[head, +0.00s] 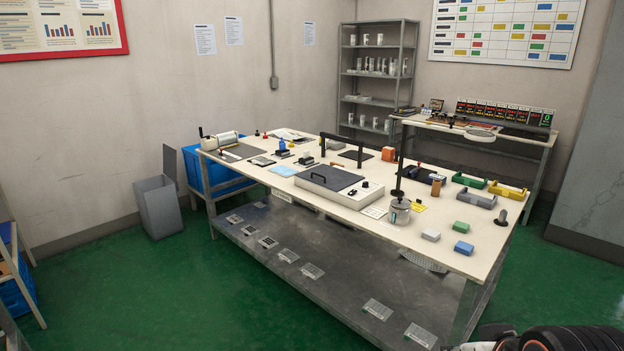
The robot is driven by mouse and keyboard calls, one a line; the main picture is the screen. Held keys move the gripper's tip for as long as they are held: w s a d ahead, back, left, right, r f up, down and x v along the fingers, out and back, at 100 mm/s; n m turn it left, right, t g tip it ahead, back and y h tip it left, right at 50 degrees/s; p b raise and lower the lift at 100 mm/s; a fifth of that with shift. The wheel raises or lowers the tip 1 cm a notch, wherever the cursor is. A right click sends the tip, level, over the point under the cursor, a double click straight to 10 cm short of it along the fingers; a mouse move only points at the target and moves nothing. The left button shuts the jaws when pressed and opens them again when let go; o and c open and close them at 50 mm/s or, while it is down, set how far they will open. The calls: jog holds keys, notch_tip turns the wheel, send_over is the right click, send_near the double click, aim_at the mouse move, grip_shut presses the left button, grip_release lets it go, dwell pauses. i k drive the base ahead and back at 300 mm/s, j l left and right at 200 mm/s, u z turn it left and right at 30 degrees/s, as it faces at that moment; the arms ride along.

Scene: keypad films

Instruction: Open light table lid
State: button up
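The light table (344,199) is a low white box near the middle of the long workbench, with knobs on its right front part. Its dark grey lid (336,176) lies flat and looks shut. A black bar handle (321,178) sits on the lid's front left part. My gripper cannot be made out. Only dark rounded parts that seem to be my arm show at the bottom right corner, well apart from the light table.
The workbench (462,262) holds a black upright frame (343,147) behind the light table. A glass jar (399,211) with a tall black rod stands to its right. Blocks and coloured trays (476,199) lie farther right. Green floor (235,295) is clear in front.

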aim_at(334, 178)
jog(key=i+j+u, duration=0.2)
jog(key=i+u, duration=0.15)
jog(key=i, duration=0.25)
jog(key=i+u, duration=0.35)
jog(key=i, duration=0.25)
jog(key=i+l+u, duration=0.1)
jog(key=i+u, duration=0.3)
jog(key=i, duration=0.25)
jog(key=i+z, duration=0.4)
jog(key=i+j+z, duration=0.15)
jog(key=i+z, duration=0.65)
jog(key=k+j, duration=0.05)
